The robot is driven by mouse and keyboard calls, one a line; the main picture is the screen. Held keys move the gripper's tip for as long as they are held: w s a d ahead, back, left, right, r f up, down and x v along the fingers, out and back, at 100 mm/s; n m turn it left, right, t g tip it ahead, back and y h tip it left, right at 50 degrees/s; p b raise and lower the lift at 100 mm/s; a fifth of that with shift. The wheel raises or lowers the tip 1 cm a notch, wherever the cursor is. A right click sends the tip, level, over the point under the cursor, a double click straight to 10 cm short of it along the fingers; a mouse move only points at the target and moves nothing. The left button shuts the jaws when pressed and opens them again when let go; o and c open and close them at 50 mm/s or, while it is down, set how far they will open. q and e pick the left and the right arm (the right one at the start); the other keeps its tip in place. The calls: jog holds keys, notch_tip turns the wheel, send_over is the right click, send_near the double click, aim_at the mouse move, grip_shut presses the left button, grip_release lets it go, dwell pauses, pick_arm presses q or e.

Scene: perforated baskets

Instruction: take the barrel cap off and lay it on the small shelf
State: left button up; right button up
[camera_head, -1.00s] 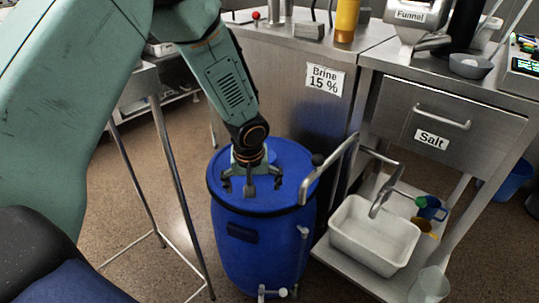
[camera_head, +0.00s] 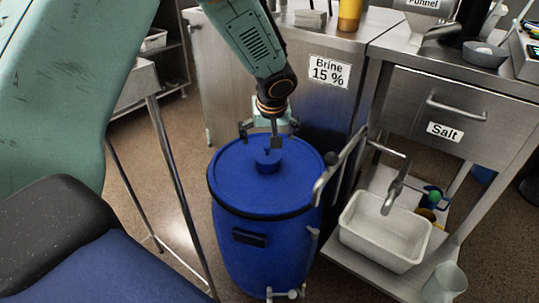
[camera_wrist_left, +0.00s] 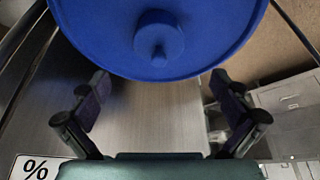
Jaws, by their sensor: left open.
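The blue barrel (camera_head: 266,240) stands upright on the floor with a flat blue lid. A round blue cap with a smaller raised knob (camera_head: 267,160) sits on the lid; it also shows at the top of the left wrist view (camera_wrist_left: 158,38). My left gripper (camera_head: 268,132) is open and empty at the far side of the lid, just beyond the cap. In the left wrist view its fingers (camera_wrist_left: 160,88) are spread wide, with the cap ahead of their tips and nothing between them. A narrow metal stand (camera_head: 136,84) is at the left; I cannot tell if it is the small shelf.
A curved metal pipe (camera_head: 340,165) rises close to the barrel's right side. A cabinet labelled Brine 15 % (camera_head: 328,72) stands behind. At the right are a drawer labelled Salt (camera_head: 444,131) and a white tub (camera_head: 380,248) on a low shelf.

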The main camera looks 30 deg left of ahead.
aim_at(268, 151)
pick_arm(q)
jog(key=b+x, duration=0.2)
jog(key=x, duration=0.4)
jog(key=shift+f, duration=0.4)
jog(key=shift+w+a+f, duration=0.1)
jog(key=shift+w+f, duration=0.2)
jog(key=shift+f, duration=0.1)
jog(key=shift+r, duration=0.1)
jog(key=shift+c, duration=0.3)
jog(key=c, duration=1.1)
jog(key=shift+r, duration=0.1)
jog(key=shift+c, duration=0.2)
